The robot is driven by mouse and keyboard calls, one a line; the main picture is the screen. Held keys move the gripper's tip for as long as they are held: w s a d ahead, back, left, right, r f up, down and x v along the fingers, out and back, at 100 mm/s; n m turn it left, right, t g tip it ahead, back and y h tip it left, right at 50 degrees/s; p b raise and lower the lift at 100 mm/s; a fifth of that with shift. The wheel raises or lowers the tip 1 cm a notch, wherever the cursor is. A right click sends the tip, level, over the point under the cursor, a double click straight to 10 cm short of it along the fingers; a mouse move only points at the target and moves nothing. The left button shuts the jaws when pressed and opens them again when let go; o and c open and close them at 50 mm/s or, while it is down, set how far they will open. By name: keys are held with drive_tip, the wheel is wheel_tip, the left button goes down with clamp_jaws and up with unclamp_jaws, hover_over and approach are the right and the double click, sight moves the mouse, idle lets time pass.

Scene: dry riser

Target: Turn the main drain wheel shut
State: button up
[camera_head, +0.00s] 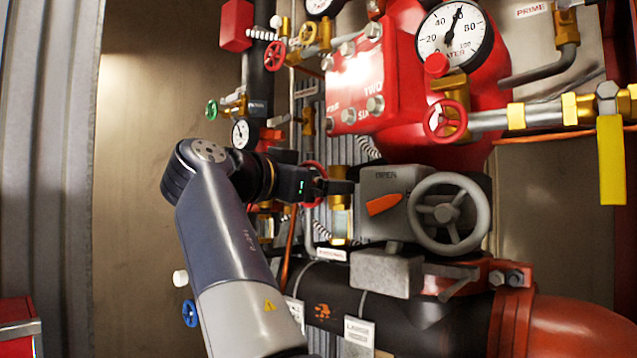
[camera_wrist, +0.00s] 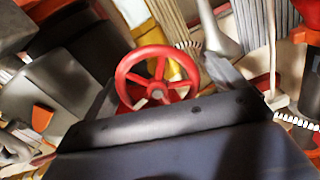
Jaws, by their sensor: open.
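A small red spoked wheel (camera_wrist: 157,81) on a brass valve fills the middle of the wrist view, its face towards the camera. In the head view the same wheel seems to be the red rim (camera_head: 313,170) partly hidden behind my gripper (camera_head: 328,186). My gripper is open. In the wrist view its dark fingers stand to the left and right of the wheel, with the wheel showing between them. I cannot tell whether they touch the rim. No label marking this wheel as the main drain is readable.
A grey handwheel (camera_head: 447,213) on a grey gearbox with an orange pointer stands close right of my gripper. Another red wheel (camera_head: 445,120) and a pressure gauge (camera_head: 455,36) are above. A black pipe (camera_head: 395,315) runs below. Bare wall (camera_head: 140,150) lies left.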

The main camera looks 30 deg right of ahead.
drive_tip(key=v, duration=1)
drive_tip(key=shift+d, duration=0.2)
drive_tip(key=x, duration=1)
drive_tip(key=shift+w+d, duration=0.15)
drive_tip(key=shift+d, duration=0.1)
